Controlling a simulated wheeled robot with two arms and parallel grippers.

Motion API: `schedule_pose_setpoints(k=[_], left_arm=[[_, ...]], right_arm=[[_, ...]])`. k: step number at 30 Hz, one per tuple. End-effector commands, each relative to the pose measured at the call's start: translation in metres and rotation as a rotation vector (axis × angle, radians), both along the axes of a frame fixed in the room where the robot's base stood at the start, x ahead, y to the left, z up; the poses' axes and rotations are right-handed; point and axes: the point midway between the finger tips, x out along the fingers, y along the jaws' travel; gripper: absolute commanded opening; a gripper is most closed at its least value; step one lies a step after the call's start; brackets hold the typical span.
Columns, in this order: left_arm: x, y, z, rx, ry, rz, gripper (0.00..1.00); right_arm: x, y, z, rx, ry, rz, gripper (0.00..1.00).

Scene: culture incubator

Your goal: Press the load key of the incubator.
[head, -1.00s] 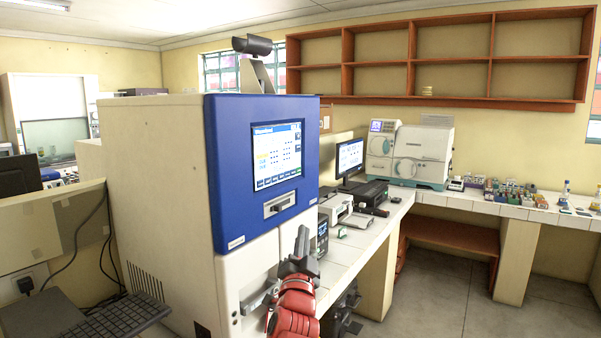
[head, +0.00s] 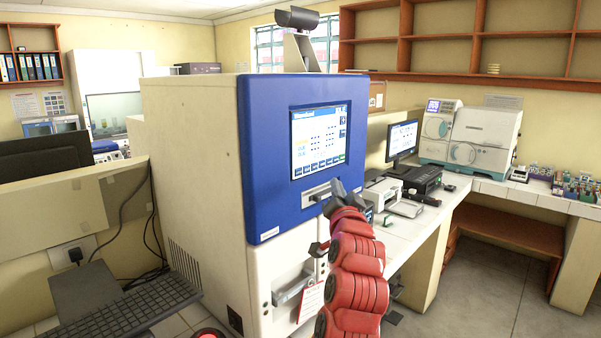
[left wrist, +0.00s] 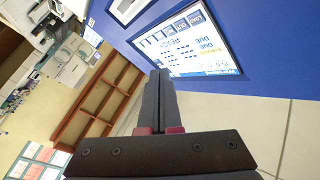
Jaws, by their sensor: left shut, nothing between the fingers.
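The incubator (head: 262,150) is a tall white cabinet with a blue front panel. Its lit touch screen (head: 320,140) has a row of small keys along the lower edge. The screen also shows in the left wrist view (left wrist: 195,48), turned nearly upside down, with the key row at its upper left. The end key there seems to read as the load key (left wrist: 196,17); the lettering is small. My left gripper (head: 333,186) is shut and empty, just below the screen's lower right; its tips (left wrist: 158,76) overlap the screen's edge in the wrist view. Contact cannot be told. My right gripper is not in view.
A slot with a grey surround (head: 317,193) sits below the screen, partly near my gripper. A bench with a monitor (head: 402,140) and instruments runs to the right. A keyboard (head: 125,315) lies at the lower left.

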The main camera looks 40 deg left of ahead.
Motion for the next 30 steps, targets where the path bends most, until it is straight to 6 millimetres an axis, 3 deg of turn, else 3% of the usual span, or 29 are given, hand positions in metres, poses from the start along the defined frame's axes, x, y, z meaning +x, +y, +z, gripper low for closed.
schedule_pose_setpoints(k=[12,15,21,30], left_arm=[[0.004,0.056,0.002,-0.003,0.002,0.004,0.0],[0.005,0.068,-0.001,-0.002,0.003,0.005,0.0],[0.006,0.08,0.0,0.0,0.001,0.002,0.0],[0.006,0.082,0.0,0.001,-0.001,-0.001,0.0]], right_arm=[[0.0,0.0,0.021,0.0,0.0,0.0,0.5],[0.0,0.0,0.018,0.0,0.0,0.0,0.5],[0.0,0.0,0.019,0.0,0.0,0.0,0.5],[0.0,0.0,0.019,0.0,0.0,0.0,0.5]])
